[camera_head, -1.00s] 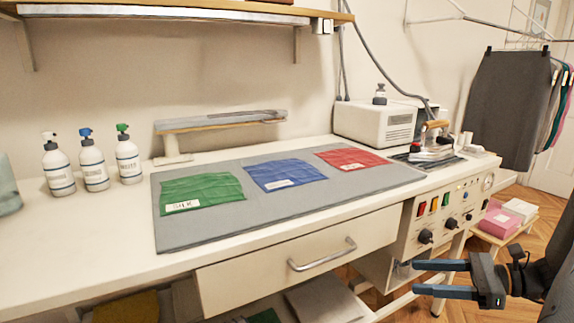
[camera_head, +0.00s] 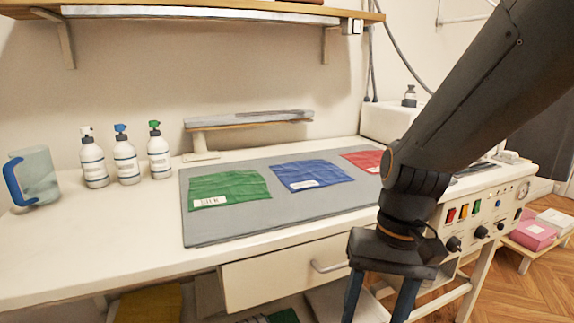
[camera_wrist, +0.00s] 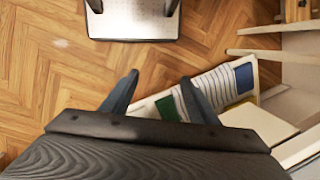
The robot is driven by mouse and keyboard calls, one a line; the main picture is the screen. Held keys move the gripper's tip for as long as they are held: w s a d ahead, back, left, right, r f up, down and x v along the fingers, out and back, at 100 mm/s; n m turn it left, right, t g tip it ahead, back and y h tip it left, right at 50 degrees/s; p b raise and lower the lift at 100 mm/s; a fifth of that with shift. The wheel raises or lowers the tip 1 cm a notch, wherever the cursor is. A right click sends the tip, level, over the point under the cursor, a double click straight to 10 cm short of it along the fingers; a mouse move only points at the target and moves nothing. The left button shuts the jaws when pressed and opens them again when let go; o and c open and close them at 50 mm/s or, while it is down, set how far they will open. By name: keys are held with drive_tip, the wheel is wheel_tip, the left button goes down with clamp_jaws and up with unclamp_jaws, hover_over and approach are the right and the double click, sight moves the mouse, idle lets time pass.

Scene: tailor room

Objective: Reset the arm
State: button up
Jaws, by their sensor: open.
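My gripper (camera_head: 380,298) is in front of the ironing table at the lower right of the head view, pointing down. Its two fingers are apart with nothing between them, and their tips run off the bottom edge. My arm comes down from the upper right and hides part of the red cloth and the table's right part. In the wrist view my gripper (camera_wrist: 160,85) has spread fingers above the wooden floor (camera_wrist: 50,60).
The white table (camera_head: 130,235) bears a grey mat (camera_head: 225,232) with green (camera_head: 235,184), blue (camera_head: 325,173) and red (camera_head: 360,158) cloths. Three spray bottles (camera_head: 125,160) and a jug (camera_head: 38,178) stand left. A drawer (camera_head: 270,285) is below. Pink and white boxes (camera_head: 530,235) sit right.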

drive_tip(key=s+d+r+n+t+h+p, duration=0.1)
drive_tip(key=d+r+p, duration=0.4)
drive_tip(key=p, duration=0.8)
wheel_tip(320, 180, up, 3)
drive_tip(key=shift+r+t+h, duration=0.1)
drive_tip(key=shift+t+h, duration=0.2)
